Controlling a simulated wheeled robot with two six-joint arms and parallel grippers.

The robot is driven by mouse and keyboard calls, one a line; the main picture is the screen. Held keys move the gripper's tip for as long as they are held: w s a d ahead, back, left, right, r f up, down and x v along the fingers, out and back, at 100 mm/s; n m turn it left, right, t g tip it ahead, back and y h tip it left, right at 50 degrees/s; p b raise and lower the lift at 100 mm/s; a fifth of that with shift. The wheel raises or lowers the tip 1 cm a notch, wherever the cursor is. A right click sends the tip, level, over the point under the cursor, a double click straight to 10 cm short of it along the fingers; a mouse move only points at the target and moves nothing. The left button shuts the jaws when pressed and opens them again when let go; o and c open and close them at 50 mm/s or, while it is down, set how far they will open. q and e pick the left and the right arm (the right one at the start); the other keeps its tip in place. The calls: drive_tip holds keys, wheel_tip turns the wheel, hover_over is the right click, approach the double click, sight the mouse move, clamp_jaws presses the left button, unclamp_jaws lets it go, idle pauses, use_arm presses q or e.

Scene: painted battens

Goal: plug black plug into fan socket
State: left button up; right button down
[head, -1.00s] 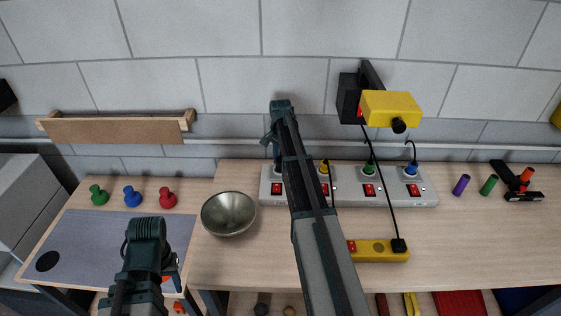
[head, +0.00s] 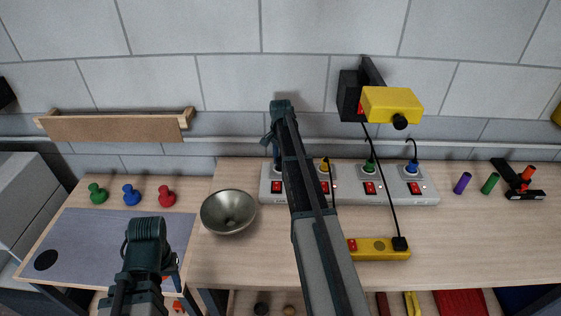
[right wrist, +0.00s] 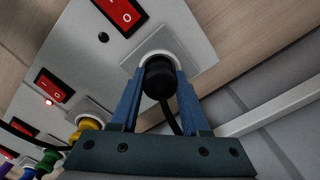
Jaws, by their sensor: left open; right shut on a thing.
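My right gripper (right wrist: 160,88) is shut on the black plug (right wrist: 158,80), its blue fingers on both sides of the plug. The plug is at the white ring of a socket (right wrist: 172,42) at the left end of the grey power strip (head: 425,197). I cannot tell how deep it sits. In the head view my right gripper (head: 277,158) is partly hidden by its own arm, and the plug cannot be made out. No label tells me which socket is the fan's. My left gripper (head: 160,262) is open and empty over the left table.
Yellow (right wrist: 88,124), green (head: 369,167) and blue (head: 411,169) plugs stand in the strip's other sockets, with red switches beside them. A metal bowl (head: 228,211) stands left of the strip. A yellow strip (head: 375,248) lies in front.

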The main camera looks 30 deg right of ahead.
drive_tip(key=shift+f, duration=0.15)
drive_tip(key=shift+c, duration=1.5)
unclamp_jaws()
drive_tip(key=shift+r, duration=0.2)
wheel_tip(320, 180, up, 14)
drive_tip(key=p, duration=1.4)
drive_tip(key=shift+f, duration=0.2)
